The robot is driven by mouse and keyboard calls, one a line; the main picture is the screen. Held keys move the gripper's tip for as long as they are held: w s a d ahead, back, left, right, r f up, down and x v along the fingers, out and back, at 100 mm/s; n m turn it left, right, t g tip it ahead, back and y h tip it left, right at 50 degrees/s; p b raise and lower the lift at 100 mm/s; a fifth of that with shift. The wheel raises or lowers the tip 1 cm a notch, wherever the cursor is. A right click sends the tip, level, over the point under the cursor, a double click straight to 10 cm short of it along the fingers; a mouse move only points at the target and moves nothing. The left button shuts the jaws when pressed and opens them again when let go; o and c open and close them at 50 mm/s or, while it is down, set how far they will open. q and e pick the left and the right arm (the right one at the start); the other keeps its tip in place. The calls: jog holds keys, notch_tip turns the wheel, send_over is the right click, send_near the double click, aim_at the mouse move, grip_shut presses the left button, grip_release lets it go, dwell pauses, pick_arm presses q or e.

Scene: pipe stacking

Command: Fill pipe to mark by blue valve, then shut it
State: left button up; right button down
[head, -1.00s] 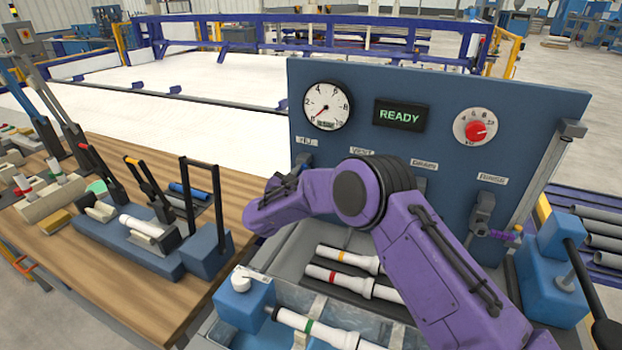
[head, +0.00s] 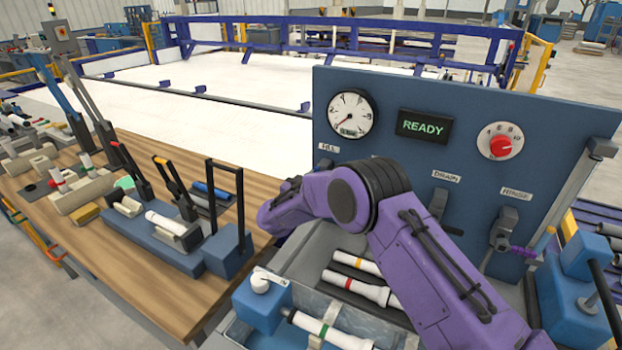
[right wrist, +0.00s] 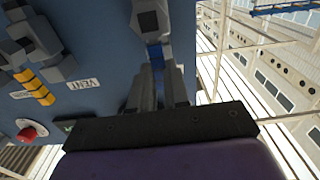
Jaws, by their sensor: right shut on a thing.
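In the right wrist view, my right gripper (right wrist: 158,72) is shut on the blue valve's handle (right wrist: 154,52), below its dark valve body (right wrist: 147,20). In the head view my purple right arm reaches across to the panel by the FILL label (head: 328,148), and its fingers and the blue handle are mostly hidden. A white pipe with a green band (head: 333,331) lies in the clear-sided tank (head: 372,308) at the bottom. The fill mark cannot be made out. The round gauge (head: 352,113) has its needle at lower left. The display (head: 423,126) reads READY. My left gripper is out of view.
The blue panel (head: 460,100) also carries a red knob (head: 500,146) and DRAIN and RINSE valves. A yellow-striped valve (right wrist: 35,86) is beside the VENT label. Red-banded (head: 357,287) and yellow-banded (head: 357,262) pipes lie behind the tank. A wooden bench (head: 130,240) with fixtures is at left.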

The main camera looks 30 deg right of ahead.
jog(key=c, duration=1.1)
grip_release()
jog(key=shift+a, duration=0.1)
jog(key=b+v, duration=0.3)
jog(key=v, duration=0.7)
jog(key=shift+a, duration=0.25)
jog(key=shift+s+f, duration=0.1)
